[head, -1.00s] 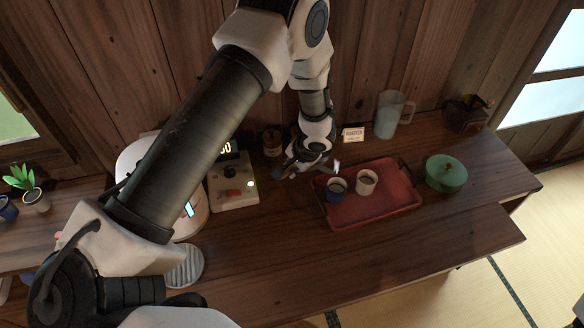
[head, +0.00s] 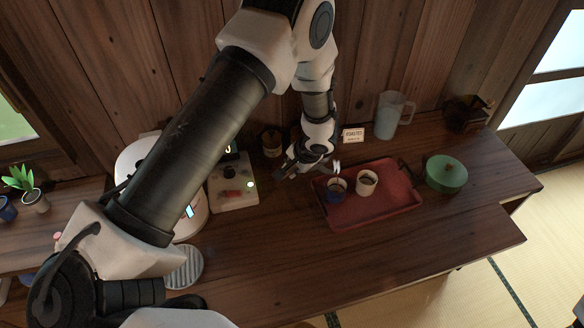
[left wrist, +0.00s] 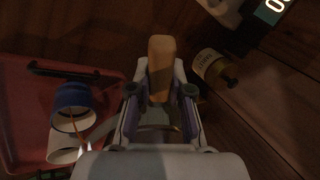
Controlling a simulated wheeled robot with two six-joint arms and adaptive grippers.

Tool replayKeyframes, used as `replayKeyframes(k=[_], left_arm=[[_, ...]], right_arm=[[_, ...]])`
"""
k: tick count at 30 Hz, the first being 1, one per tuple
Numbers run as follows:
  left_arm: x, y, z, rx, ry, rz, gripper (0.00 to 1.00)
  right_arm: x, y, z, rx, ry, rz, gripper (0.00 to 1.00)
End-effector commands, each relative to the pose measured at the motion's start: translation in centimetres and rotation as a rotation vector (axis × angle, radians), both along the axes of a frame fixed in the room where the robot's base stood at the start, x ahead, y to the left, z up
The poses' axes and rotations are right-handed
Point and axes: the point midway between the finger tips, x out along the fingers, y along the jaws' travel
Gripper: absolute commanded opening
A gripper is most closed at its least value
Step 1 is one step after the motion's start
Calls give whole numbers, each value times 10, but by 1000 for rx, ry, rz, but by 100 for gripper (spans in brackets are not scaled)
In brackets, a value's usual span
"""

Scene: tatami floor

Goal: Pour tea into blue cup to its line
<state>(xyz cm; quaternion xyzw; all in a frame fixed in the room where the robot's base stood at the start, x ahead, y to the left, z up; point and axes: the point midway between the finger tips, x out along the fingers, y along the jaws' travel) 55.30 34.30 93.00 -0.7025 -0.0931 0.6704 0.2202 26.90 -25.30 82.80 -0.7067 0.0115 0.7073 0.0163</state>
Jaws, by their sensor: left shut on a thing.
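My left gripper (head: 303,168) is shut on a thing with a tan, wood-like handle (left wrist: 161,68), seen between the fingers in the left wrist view. The rest of the held thing is mostly hidden by the gripper. The blue cup (head: 334,195) stands upright at the left end of the red tray (head: 375,212), right of and below the gripper. A small white shape shows just above this cup. In the left wrist view, a thin brownish streak runs by the blue cup (left wrist: 72,98). The cup's line and tea level cannot be made out. My right gripper is not in view.
A white cup (head: 366,183) stands close beside the blue cup. A green lidded pot (head: 446,174), a clear pitcher (head: 389,118) and a small sign (head: 353,135) are near. A scale-like device (head: 233,188) and a brown jar (head: 271,143) stand left.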

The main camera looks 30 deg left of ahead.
Motion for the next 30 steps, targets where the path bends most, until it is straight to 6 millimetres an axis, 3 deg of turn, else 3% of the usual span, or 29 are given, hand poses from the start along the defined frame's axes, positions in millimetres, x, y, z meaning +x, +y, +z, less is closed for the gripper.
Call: replayKeyframes(k=[30], left_arm=[[1,0,4,37,-9,0,0]], right_arm=[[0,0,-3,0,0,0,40]])
